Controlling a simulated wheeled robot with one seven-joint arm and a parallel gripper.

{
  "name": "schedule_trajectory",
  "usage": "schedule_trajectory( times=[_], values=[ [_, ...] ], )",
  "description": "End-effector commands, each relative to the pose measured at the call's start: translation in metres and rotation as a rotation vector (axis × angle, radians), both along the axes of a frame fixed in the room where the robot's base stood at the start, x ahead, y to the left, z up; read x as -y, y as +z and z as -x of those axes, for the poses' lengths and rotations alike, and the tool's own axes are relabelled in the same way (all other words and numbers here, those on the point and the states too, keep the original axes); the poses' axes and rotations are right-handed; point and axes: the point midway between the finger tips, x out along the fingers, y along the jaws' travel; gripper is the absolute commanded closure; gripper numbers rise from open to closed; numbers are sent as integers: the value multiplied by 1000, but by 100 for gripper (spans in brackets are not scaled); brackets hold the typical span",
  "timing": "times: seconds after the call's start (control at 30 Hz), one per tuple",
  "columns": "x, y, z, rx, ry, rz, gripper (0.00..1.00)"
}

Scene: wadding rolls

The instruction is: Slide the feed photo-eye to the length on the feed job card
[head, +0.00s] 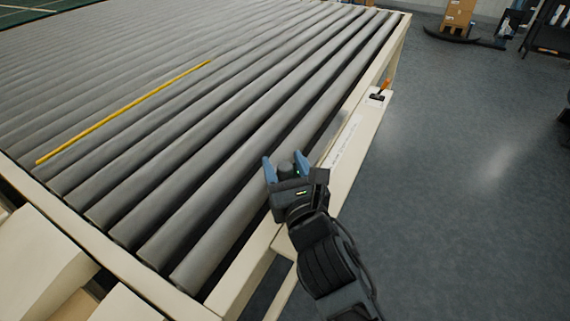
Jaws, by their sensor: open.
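A pale strip with faint marks (347,138) runs along the rail beyond the gripper, too small to read. Farther along the rail is a small black device with an orange part (382,92). I cannot make out a feed job card.
Grey rollers (215,130) fill the left side, with a yellow strip (125,112) lying across them. The cream frame (392,50) edges the conveyor. Grey floor (470,190) on the right is clear. Cardboard boxes (458,14) stand at the back.

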Motion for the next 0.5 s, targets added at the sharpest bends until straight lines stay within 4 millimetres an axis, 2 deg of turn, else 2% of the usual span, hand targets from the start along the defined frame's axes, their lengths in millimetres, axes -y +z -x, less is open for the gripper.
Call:
schedule_trajectory(
  times=[0.17,0.5],
  values=[
    [0,0,0,0,0,0,43],
    [0,0,0,1,0,-1,75]
  ],
)
